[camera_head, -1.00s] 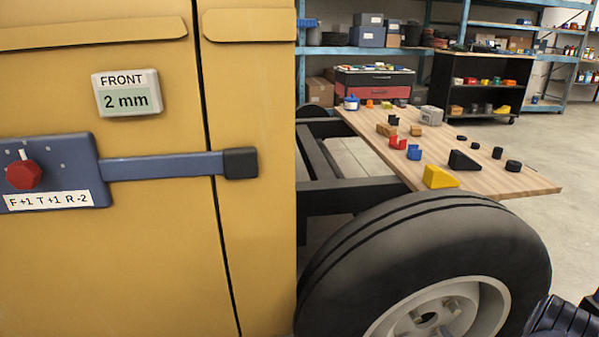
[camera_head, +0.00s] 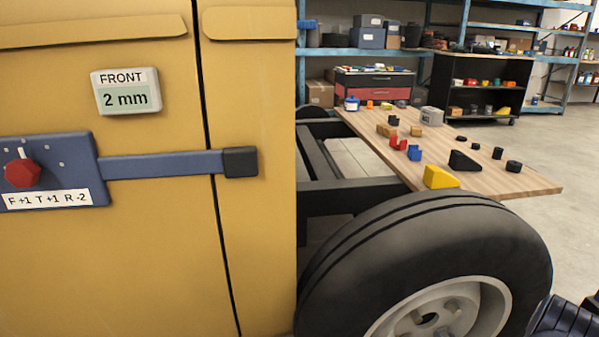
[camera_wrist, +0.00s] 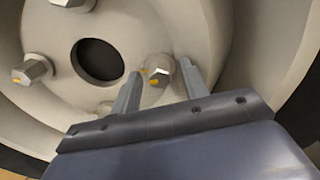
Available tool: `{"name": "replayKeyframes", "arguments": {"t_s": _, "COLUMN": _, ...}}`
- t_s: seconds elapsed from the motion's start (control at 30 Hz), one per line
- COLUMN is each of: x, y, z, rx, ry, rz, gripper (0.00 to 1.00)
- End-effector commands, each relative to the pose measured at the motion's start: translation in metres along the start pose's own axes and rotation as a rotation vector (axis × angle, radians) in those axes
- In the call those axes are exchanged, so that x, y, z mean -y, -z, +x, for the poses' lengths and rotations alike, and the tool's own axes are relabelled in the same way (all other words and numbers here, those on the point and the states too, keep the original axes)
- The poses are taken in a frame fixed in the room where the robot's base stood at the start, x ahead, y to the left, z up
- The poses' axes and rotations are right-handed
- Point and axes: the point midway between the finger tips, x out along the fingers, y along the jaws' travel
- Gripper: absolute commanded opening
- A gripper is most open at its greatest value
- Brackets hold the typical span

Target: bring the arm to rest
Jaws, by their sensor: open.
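My gripper (camera_wrist: 160,76) shows in the wrist view, with its two grey fingers apart. It points at a pale wheel hub (camera_wrist: 112,22). A hex nut (camera_wrist: 159,68) with a yellow mark lies between the fingertips in the picture. I cannot tell whether the fingers reach around it or touch it. Nothing is visibly gripped. In the head view the fingers are not visible.
In the head view a large black tire (camera_head: 400,245) fills the lower right beside a yellow body panel (camera_head: 110,240). The panel bears a "2 mm" display (camera_head: 126,98) and a red knob (camera_head: 21,173). Behind, a wooden tabletop (camera_head: 480,180) holds colored blocks. Open floor lies right.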

Motion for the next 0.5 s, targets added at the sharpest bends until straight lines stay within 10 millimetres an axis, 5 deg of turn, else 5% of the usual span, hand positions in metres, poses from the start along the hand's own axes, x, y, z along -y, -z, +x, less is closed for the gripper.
{"name": "replayKeyframes", "arguments": {"t_s": 0.5, "x": -0.0002, "y": 0.0002, "z": 0.0, "rx": 0.0, "ry": 0.0, "rz": -0.282, "gripper": 0.43}}
